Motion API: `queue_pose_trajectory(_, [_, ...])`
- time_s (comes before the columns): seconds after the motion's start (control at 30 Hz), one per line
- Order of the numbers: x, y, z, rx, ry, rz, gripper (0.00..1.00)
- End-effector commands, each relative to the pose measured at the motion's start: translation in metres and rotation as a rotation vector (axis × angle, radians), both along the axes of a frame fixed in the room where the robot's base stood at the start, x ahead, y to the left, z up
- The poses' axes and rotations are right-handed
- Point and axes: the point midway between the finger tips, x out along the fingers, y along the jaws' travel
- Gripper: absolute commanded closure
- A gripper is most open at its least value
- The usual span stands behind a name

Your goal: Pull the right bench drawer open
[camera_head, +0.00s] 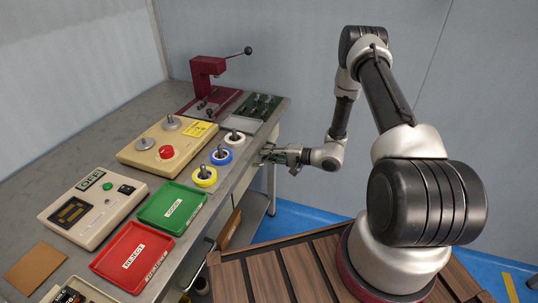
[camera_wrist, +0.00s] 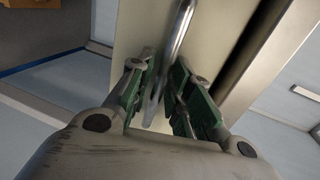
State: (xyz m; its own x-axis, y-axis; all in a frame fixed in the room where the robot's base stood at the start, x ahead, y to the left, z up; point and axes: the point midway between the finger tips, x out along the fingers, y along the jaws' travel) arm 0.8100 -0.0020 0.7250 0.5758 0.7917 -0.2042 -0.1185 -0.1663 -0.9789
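The right bench drawer shows in the wrist view as a cream front panel (camera_wrist: 136,28) with a curved metal bar handle (camera_wrist: 183,22). In the head view my gripper (camera_head: 274,154) is at the bench's right front side, below the top's edge. It and the bench edge hide most of the drawer there. I cannot tell from these views whether the drawer stands out from the bench.
The bench top (camera_head: 138,106) carries a red press (camera_head: 208,70), several spools, a cream winder box (camera_head: 165,140), a green tray (camera_head: 172,208) and a red tray (camera_head: 130,257). A wooden-slatted surface (camera_head: 300,265) is in front. Blue floor (camera_head: 290,218) lies between.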

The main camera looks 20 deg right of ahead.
Motion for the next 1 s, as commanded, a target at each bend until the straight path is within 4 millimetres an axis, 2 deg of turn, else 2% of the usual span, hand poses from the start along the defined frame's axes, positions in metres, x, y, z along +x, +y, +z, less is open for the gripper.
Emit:
queue_pose_trajectory(0.03, [0.0,0.0,0.0,0.0,0.0,0.0,0.95])
queue_pose_trajectory(0.07, [0.0,0.0,0.0,0.0,0.0,0.0,1.0])
queue_pose_trajectory(0.37, [-0.001,-0.001,0.0,-0.001,0.001,0.0,1.0])
queue_pose_trajectory(0.57, [-0.01,-0.014,0.0,-0.001,0.002,-0.001,1.0])
queue_pose_trajectory(0.77, [-0.032,-0.046,0.0,0.0,0.003,-0.006,1.0])
queue_pose_trajectory(1.0, [-0.07,-0.099,0.0,0.0,0.002,-0.007,1.0])
